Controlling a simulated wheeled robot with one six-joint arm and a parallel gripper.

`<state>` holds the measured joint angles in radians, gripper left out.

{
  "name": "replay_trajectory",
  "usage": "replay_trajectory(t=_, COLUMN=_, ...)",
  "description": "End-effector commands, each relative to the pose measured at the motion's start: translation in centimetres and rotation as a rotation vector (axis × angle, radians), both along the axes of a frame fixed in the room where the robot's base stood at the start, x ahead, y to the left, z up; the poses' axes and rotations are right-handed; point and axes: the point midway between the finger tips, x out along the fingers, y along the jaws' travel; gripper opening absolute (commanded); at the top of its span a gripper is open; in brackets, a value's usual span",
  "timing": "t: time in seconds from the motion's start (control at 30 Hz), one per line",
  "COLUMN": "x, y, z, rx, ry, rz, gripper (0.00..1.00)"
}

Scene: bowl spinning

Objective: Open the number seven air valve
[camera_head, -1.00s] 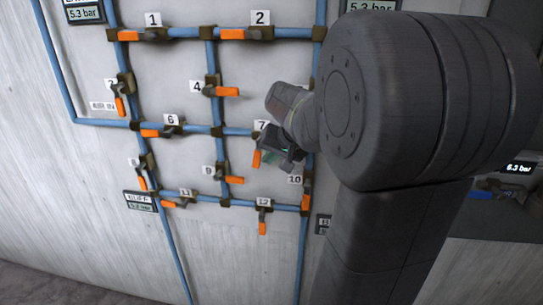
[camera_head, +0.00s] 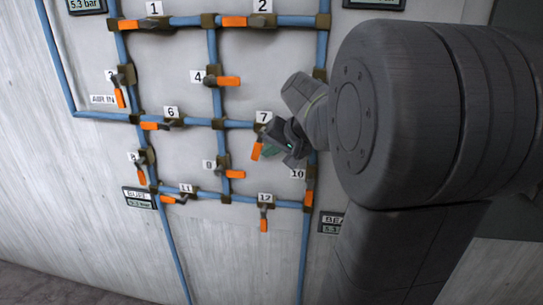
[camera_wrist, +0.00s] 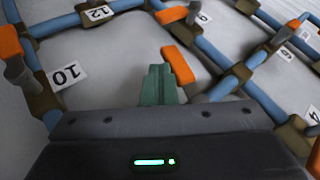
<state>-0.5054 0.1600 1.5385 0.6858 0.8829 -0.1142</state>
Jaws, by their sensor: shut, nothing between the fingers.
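The number seven valve has an orange handle (camera_head: 256,151) that hangs down and slants slightly left, below its "7" label (camera_head: 263,117). The handle also shows in the wrist view (camera_wrist: 179,65). My gripper (camera_head: 272,147) is just right of the handle in the head view. In the wrist view its green fingers (camera_wrist: 158,86) are shut together and empty, right beside the handle; I cannot tell whether they touch it. The valve body is largely hidden behind my gripper.
Blue pipes (camera_head: 212,75) form a grid on the pale wall. Valve 10's orange handle (camera_head: 309,190) is below right, valve 12 (camera_head: 264,218) below, valve 9 (camera_head: 226,173) lower left, and valve 4 (camera_head: 222,81) upper left. Open wall lies between the pipes.

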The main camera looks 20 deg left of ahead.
Motion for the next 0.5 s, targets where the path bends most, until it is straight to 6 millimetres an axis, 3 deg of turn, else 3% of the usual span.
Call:
replay_trajectory(t=0.1, x=0.0, y=0.2, z=-1.0, rx=0.063, ry=0.013, rz=-0.002, gripper=0.0)
replay_trajectory(t=0.5, x=-0.3, y=1.4, z=-1.7, rx=0.366, ry=0.084, rz=-0.001, gripper=0.0)
